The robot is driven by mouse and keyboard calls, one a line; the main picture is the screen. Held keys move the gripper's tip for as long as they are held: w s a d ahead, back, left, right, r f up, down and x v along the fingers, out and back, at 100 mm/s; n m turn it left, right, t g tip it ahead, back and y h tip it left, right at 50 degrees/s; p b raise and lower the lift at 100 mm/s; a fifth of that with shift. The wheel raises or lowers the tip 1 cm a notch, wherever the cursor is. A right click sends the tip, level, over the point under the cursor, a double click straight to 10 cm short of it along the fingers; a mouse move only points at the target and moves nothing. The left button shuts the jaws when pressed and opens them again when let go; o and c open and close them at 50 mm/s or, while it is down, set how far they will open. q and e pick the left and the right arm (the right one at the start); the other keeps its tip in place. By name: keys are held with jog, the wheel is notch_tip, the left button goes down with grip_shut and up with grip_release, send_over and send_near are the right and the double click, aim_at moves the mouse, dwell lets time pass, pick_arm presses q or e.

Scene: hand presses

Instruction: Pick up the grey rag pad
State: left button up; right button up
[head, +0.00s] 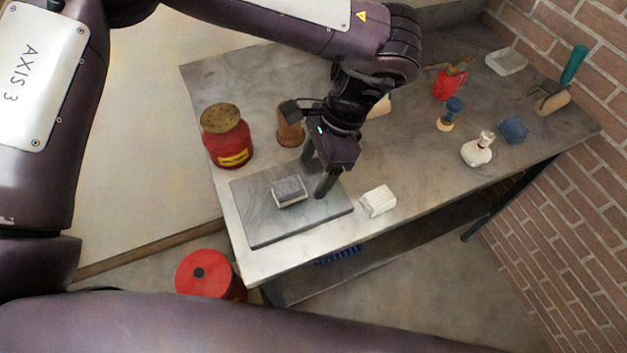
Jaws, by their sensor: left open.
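A small grey pad with a pale side, which looks like the grey rag pad (290,191), lies on a flat grey slab (262,232) at the front left of the table. My left gripper (316,172) is open and empty, pointing down just to the right of the pad. Its fingers appear over the right part of the slab; I cannot tell how high they are above it. My right gripper is not in view.
A white block (378,201) lies right of the slab on the metal table (420,160). A red tin (227,137) and a wooden pot (290,126) stand behind the slab. A red bottle (449,83), blue pad (513,130) and roller (553,99) are farther right.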

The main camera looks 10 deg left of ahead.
aim_at(295, 182)
pick_arm(q)
jog(key=shift+n, duration=0.7)
jog(key=a+f, duration=0.1)
jog(key=f, duration=0.1)
jog(key=a+f, duration=0.1)
jog(key=f, duration=0.1)
jog(key=a+f+p, duration=0.1)
jog(key=a+f, duration=0.1)
jog(key=shift+s, duration=0.2)
jog(key=shift+r, duration=0.1)
jog(key=c, duration=1.1)
jog(key=shift+r, duration=0.1)
jog(key=shift+r, duration=0.6)
jog(key=shift+c, duration=0.3)
notch_tip(295, 182, up, 19)
jog(key=shift+f, duration=0.2)
